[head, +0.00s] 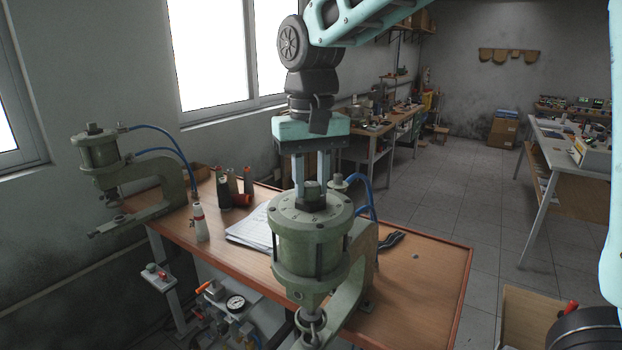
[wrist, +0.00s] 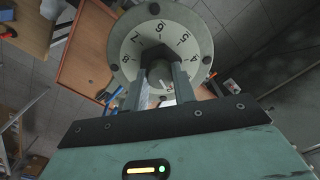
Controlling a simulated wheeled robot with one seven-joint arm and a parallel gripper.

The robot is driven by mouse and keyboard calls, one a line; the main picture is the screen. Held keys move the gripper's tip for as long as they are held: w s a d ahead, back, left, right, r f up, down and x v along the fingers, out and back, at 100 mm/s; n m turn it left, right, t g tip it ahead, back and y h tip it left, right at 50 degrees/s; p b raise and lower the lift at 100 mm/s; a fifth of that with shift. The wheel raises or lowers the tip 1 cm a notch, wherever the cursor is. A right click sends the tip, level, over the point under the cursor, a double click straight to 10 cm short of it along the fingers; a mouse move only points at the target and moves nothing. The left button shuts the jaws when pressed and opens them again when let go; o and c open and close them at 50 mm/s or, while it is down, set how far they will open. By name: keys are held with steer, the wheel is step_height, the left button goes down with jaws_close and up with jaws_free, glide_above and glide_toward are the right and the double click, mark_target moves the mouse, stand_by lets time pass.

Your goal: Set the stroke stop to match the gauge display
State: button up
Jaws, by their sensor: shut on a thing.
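The near green press (head: 312,235) stands at the front of the bench, with a numbered dial on its round top. The dark stroke stop knob (head: 313,188) sits at the dial's centre. My gripper (head: 312,185) points down from above with its two fingers shut on this knob. In the wrist view, the fingers (wrist: 163,75) flank the dark hexagonal knob (wrist: 157,56), and dial numbers 4 to 8 (wrist: 160,28) show around it.
A second green press (head: 98,152) stands at the left bench end, with blue hoses. A white bottle (head: 200,222), dark and red cylinders (head: 224,192) and papers (head: 250,228) lie between the presses. The bench's right part (head: 425,280) is mostly clear.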

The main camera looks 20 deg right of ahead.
mark_target(311, 184)
steer(key=n, duration=0.7)
steer(key=shift+r, duration=0.1)
steer(key=n, duration=0.4)
steer(key=shift+p, duration=0.3)
steer(key=shift+w+n, duration=0.1)
steer(key=shift+n, duration=1.4)
steer(key=o, duration=1)
step_height(311, 184, up, 17)
steer(key=shift+r+b, duration=0.2)
steer(key=shift+b, duration=0.95)
